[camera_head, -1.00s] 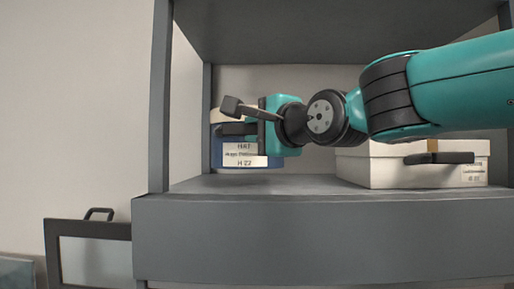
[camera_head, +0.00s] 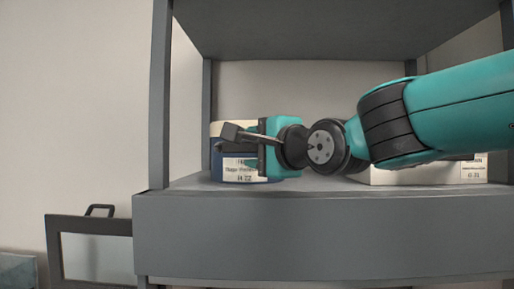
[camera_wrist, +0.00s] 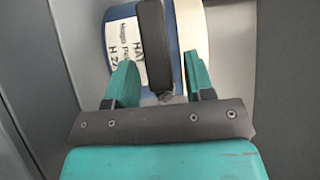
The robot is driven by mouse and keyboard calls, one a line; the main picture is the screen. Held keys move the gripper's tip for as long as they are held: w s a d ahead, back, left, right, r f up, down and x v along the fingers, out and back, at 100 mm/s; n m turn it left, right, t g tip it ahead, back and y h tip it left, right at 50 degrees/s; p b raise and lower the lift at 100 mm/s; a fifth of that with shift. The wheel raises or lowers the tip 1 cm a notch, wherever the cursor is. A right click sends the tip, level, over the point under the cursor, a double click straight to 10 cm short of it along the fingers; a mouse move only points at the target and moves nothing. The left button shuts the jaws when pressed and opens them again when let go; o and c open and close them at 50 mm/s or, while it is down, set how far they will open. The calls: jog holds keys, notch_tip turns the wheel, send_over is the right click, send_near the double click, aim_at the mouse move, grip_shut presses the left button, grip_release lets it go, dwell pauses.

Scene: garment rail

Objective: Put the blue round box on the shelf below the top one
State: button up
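The blue round box (camera_head: 216,165) has a cream lid and a white label. It stands upright at the left of the shelf board (camera_head: 330,188), low over it or resting on it; contact is unclear. My gripper (camera_head: 228,140) reaches across its front. In the wrist view the box (camera_wrist: 116,19) fills the space beyond my gripper (camera_wrist: 160,75), with one teal finger on each side of a dark strip on the box. The gripper appears shut on the box, though the exact contact is hard to see.
A white box (camera_head: 430,174) stands on the same board at the right, partly behind my arm. Grey posts (camera_head: 160,100) and an upper board (camera_head: 320,30) frame the bay. A dark-framed panel (camera_head: 95,255) with a handle stands at lower left.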

jog(key=shift+s+r, duration=0.1)
jog(key=shift+r, duration=0.05)
jog(key=v, duration=1.2)
jog(key=f+n+g, duration=0.1)
jog(key=f, duration=0.1)
jog(key=f+n+g+h, duration=0.1)
jog(key=f, duration=0.2)
jog(key=d+f+n+g, duration=0.1)
jog(key=f, duration=0.1)
jog(key=shift+s+f, duration=0.25)
jog(key=shift+s, duration=0.15)
jog(key=s+d+f+n+g+h, duration=0.2)
jog(key=s+f+n+g, duration=0.4)
jog(key=f, duration=0.4)
jog(key=s+d+f+n+g+h, duration=0.3)
jog(key=s+d+f+n+g, duration=0.2)
jog(key=s+f+n, duration=0.4)
jog(key=shift+s+f+g, duration=0.4)
jog(key=shift+s+f, duration=0.3)
jog(key=shift+s, duration=0.15)
